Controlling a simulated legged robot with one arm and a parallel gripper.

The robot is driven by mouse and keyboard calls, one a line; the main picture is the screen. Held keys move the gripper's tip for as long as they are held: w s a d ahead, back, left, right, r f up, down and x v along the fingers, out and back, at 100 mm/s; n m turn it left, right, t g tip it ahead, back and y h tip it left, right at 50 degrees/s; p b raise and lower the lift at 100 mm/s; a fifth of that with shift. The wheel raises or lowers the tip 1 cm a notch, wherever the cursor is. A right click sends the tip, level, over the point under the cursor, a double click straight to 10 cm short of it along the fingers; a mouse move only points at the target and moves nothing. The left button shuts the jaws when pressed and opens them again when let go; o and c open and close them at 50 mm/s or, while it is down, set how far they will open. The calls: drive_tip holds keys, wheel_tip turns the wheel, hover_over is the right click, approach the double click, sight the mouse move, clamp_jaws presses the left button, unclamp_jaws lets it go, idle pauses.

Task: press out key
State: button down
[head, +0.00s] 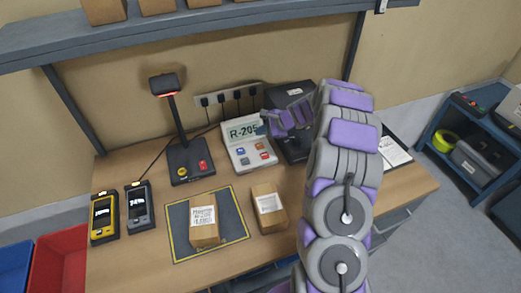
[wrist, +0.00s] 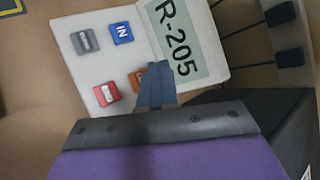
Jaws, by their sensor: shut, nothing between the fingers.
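The white key console (head: 238,157) stands on the table; its screen reads R-205. In the wrist view the console (wrist: 75,72) has a blue key (wrist: 121,33) marked IN, a grey key (wrist: 85,41), a red key (wrist: 106,94) and an orange key (wrist: 134,80). The orange key is partly covered by my fingers and its label cannot be read; no key legibly reads OUT. My gripper (head: 262,128) is shut and empty, over the console near its screen. In the wrist view my gripper (wrist: 156,85) overlaps the orange key's edge; contact cannot be told.
A scanner stand (head: 185,160) is left of the console. Two cartons stand in front, one (head: 204,232) on the dark mat (head: 180,242), the other (head: 268,217) right of it. Two handhelds, yellow (head: 105,226) and grey (head: 140,218), are at left. A black device (head: 291,96) is behind my gripper.

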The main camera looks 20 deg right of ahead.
sight(262, 146)
drive_tip(key=f, duration=0.1)
drive_tip(key=f+b, duration=0.1)
drive_tip(key=f, duration=0.1)
drive_tip(key=shift+a+f, duration=0.25)
drive_tip(key=shift+a, duration=0.15)
drive_tip(key=shift+d+f, duration=0.1)
drive_tip(key=shift+f, duration=0.1)
drive_tip(key=shift+d+f, duration=0.1)
drive_tip(key=shift+d, duration=0.35)
drive_tip(key=shift+a, duration=0.35)
drive_tip(key=shift+d, duration=0.2)
drive_tip(key=shift+a, duration=0.1)
drive_tip(key=shift+b, duration=0.3)
drive_tip(key=shift+s+f, duration=0.1)
drive_tip(key=shift+f, duration=0.25)
